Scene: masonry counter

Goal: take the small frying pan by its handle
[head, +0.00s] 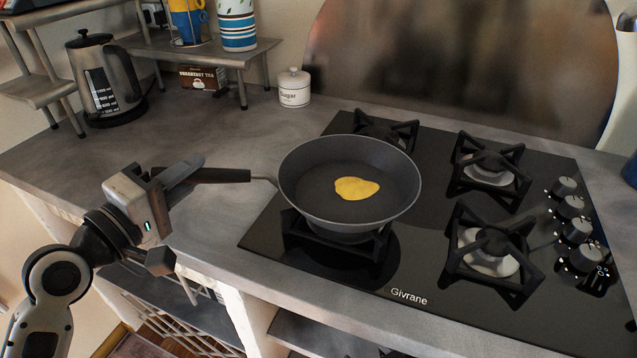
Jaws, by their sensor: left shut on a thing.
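The small frying pan (310,208) is dark grey, with a yellow patch of food (356,188) in it. It sits over the front left burner of the gas hob, and its black handle (222,175) points left over the counter. My left gripper (178,180) is at the far end of the handle and shut on it. My right gripper is not in view.
The black hob (420,270) has several burners with iron grates, and knobs (572,208) on its right. A kettle (104,80), a sugar jar (294,88) and a small shelf (205,50) with cups stand at the back left. The counter (215,130) between is clear.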

